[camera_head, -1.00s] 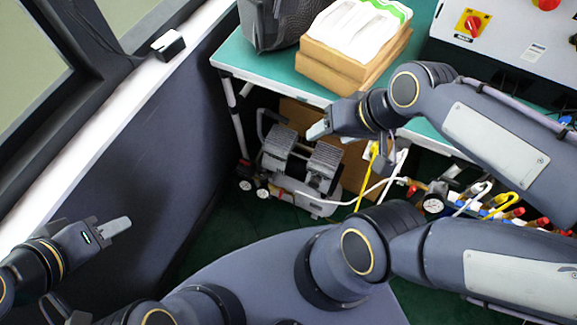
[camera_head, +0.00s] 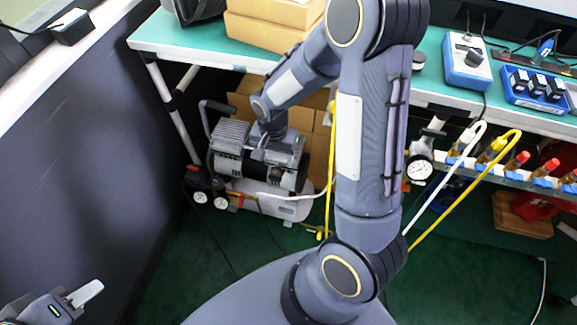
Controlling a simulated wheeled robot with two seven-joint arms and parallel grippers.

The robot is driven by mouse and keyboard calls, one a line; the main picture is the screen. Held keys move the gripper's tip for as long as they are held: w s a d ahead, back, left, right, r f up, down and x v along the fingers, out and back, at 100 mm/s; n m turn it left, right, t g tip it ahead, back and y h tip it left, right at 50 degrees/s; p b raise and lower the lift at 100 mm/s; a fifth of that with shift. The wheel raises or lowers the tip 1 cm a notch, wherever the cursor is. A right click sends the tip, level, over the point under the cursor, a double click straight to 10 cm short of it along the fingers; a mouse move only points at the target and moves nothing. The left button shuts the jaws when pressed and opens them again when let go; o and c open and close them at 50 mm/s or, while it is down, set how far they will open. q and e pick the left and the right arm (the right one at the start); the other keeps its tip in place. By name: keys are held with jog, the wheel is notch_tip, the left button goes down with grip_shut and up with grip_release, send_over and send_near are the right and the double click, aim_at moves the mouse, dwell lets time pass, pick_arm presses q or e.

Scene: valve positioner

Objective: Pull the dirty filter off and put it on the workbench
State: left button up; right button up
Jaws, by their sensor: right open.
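The grey air compressor (camera_head: 228,160) stands on the floor under the workbench's left end, with a white tank, gauges and a black handle. I cannot pick out the dirty filter; my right gripper covers part of the compressor's top. My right gripper (camera_head: 262,150) points down at the compressor's top, open; whether anything is between its fingers is not clear. My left gripper (camera_head: 82,296) is at the lower left, far from the compressor; one pale finger shows side-on, so its opening is unclear. The workbench (camera_head: 190,47) has a green top with a white edge.
Cardboard boxes (camera_head: 262,28) stand on the bench top. A blue instrument box (camera_head: 466,62) and a blue tray (camera_head: 535,90) are on the right. Yellow and white hoses (camera_head: 450,205) hang below the bench. A dark wall (camera_head: 90,170) is on the left.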

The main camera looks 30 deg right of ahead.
aim_at(276, 171)
notch_tip(276, 171, down, 8)
jog(key=shift+w+a+r+b, duration=0.1)
jog(key=shift+b, duration=1.15)
grip_shut()
